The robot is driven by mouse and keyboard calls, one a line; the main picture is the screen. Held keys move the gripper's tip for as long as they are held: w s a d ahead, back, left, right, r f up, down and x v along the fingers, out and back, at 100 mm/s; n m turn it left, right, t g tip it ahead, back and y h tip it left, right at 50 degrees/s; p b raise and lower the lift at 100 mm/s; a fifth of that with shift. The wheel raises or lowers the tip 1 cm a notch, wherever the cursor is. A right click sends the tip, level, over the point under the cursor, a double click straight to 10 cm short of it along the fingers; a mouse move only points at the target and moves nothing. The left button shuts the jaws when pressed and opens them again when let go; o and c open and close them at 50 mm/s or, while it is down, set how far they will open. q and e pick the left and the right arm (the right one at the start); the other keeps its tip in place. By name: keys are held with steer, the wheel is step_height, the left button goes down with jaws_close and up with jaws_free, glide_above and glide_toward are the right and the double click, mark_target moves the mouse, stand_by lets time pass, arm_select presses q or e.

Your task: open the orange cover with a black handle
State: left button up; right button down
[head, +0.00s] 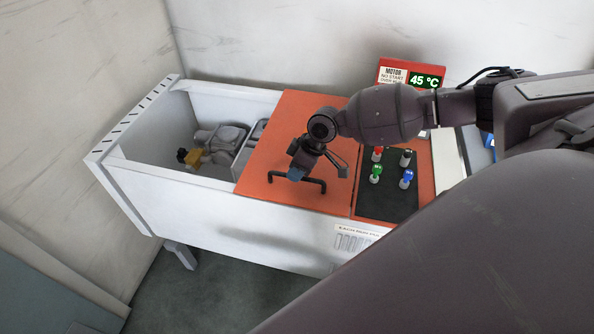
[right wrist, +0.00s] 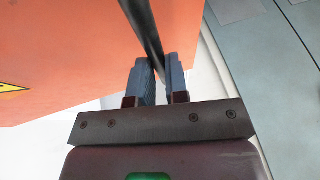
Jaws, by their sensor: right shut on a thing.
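The orange cover (head: 262,150) lies flat on top of the white box, over its middle part. Its black handle (head: 312,183) stands near the front edge of the cover. My right gripper (head: 300,172) reaches down to the handle and is shut on it. In the right wrist view, the black handle (right wrist: 145,28) runs between the two fingers of the gripper (right wrist: 161,75), with the orange cover (right wrist: 60,55) behind. Part of the handle is hidden by the gripper. My left gripper is not in view.
The white box (head: 200,205) is open at left, with grey machinery and a yellow-black part (head: 190,157) inside. Right of the cover is a dark panel (head: 385,210) with several coloured knobs. A red display (head: 425,77) reading 45 °C stands behind. Grey floor lies in front.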

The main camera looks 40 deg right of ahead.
steer(key=w+a+b, duration=0.1)
steer(key=w+a, duration=0.2)
steer(key=w, duration=0.1)
steer(key=w+a+b, duration=0.1)
steer(key=w+a, duration=0.3)
steer(key=w+a+b, duration=0.2)
steer(key=w+a, duration=0.1)
steer(key=w, duration=0.1)
steer(key=shift+a+f, duration=0.25)
steer(key=shift+f, duration=0.15)
arm_select(q)
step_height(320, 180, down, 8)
steer(key=b, duration=0.6)
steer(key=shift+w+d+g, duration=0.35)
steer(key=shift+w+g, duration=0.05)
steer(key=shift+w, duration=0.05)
arm_select(e)
steer(key=w+a, duration=1)
steer(key=w, duration=0.3)
steer(key=shift+a+r, duration=0.35)
steer(key=shift+a, duration=0.05)
steer(key=c, duration=1.1)
jaws_free()
arm_select(q)
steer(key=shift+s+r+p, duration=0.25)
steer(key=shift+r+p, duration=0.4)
steer(key=shift+p, duration=0.55)
arm_select(e)
steer(key=v, duration=1.1)
